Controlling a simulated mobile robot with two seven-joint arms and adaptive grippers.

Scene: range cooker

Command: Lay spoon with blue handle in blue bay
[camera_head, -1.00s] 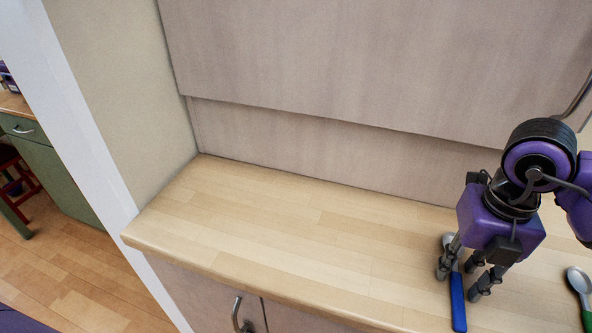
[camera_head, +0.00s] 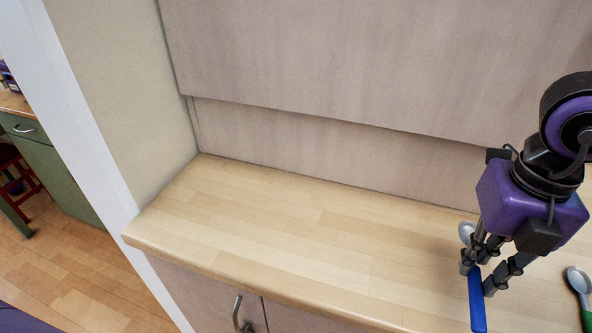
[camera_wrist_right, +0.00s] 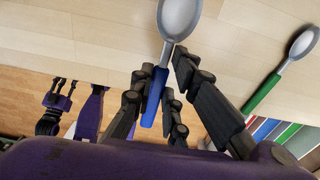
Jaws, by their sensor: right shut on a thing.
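The spoon with the blue handle (camera_head: 477,302) is in my right gripper (camera_head: 478,280), whose fingers are shut on the handle near its neck. Its grey bowl (camera_head: 466,232) points to the back of the counter. The right wrist view shows the bowl (camera_wrist_right: 180,18) and blue handle (camera_wrist_right: 154,97) between the fingers (camera_wrist_right: 160,75). The spoon appears to be held just above the wood. At the right of that view are coloured strips, one of them blue (camera_wrist_right: 266,128); I cannot tell their full shape. My left gripper is not in the head view; a purple and black part of mine shows in the wrist view.
A second spoon with a green handle (camera_head: 587,320) lies on the wooden counter (camera_head: 300,235) to the right; it also shows in the wrist view (camera_wrist_right: 262,93). The counter's left and middle are bare. A wall panel (camera_head: 330,140) rises behind it.

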